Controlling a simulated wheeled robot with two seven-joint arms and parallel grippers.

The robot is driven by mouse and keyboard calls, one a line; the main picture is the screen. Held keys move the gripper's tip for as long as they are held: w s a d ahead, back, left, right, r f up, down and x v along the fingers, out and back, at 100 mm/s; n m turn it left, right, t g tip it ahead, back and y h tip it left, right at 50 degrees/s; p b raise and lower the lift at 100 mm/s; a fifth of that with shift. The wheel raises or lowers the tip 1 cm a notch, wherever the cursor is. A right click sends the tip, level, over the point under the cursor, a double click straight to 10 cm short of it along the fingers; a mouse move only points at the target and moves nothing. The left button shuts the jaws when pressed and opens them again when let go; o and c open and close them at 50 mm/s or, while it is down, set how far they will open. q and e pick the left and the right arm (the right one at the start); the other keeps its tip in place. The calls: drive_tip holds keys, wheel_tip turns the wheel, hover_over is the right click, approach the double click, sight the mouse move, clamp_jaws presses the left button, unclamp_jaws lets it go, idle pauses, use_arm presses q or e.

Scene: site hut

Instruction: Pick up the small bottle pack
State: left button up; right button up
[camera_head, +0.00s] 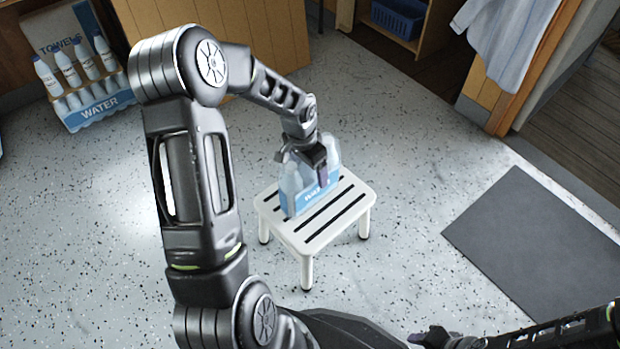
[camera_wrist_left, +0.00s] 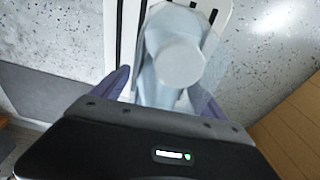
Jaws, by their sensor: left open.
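The small bottle pack (camera_head: 312,196), pale bottles in a blue-and-white carrier, stands on a white slatted stool (camera_head: 318,232). My left gripper (camera_head: 314,172) is over the pack from above, hiding part of its top. In the left wrist view its purple fingers (camera_wrist_left: 158,98) are apart, one on each side of the pale bottle pack (camera_wrist_left: 178,62), whose white cap faces the camera. I cannot tell whether the fingers touch it. My right gripper (camera_head: 436,338) shows only partly at the bottom edge; its jaws are unclear.
A larger pack of water bottles (camera_head: 92,98) stands on the floor at the back left, before a towels box (camera_head: 62,28). A grey mat (camera_head: 535,240) lies at the right. A blue basket (camera_head: 400,17) sits on a shelf at the back. The floor around the stool is clear.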

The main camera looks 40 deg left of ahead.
use_arm(q)
drive_tip(key=shift+c, duration=0.5)
clamp_jaws()
drive_tip(key=shift+w+r, duration=0.1)
drive_tip(key=shift+w, duration=0.05)
idle(0.5)
